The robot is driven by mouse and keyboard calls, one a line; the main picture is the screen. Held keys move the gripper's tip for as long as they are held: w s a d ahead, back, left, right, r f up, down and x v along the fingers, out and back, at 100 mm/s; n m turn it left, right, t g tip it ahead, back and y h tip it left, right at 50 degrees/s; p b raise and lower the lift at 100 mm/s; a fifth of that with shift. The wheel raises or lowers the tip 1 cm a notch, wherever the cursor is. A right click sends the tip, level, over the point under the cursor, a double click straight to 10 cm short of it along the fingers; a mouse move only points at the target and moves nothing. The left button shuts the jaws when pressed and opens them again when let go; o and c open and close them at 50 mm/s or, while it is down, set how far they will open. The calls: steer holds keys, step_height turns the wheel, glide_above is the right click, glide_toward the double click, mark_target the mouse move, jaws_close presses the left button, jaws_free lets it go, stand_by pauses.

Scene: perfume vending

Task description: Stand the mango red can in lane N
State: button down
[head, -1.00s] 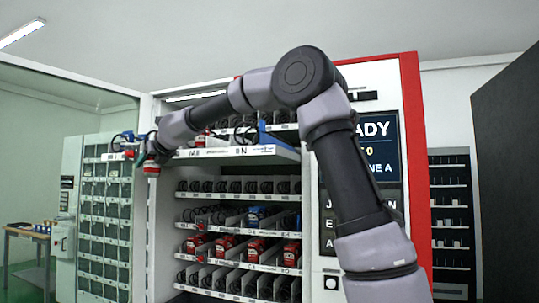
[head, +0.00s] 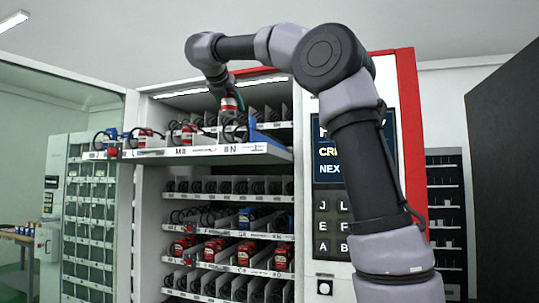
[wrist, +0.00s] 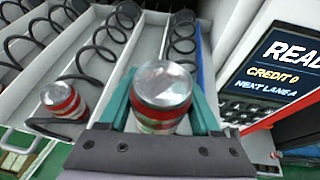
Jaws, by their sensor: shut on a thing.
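My gripper (wrist: 160,110) is shut on a can (wrist: 162,88) with a silver lid and red bands, presumably the mango red one; its name cannot be read. In the head view the red can (head: 229,103) hangs upright under my gripper, over the right part of the pulled-out top shelf (head: 165,156). The lane N label (head: 236,148) is on that shelf's front edge, just below the can. In the wrist view the can is over a lane with a coil behind it. Whether its base touches the lane floor is hidden.
Another red can (wrist: 62,100) stands in a lane to the left, behind a divider. A blue strip (wrist: 208,75) edges the shelf's right side. The vending machine's display (wrist: 285,65) stands close on the right. Lower shelves (head: 238,233) hold red and blue items.

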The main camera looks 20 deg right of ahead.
steer(key=shift+m+g+h, duration=0.4)
steer(key=shift+m+h, duration=0.2)
steer(key=shift+h, duration=0.2)
steer(key=d+f, duration=0.4)
steer(key=shift+s+d+f, duration=0.15)
steer(key=shift+s+f, duration=0.2)
steer(key=shift+f, duration=2.4)
steer(key=shift+f, duration=0.1)
steer(key=shift+c, duration=1.8)
jaws_free()
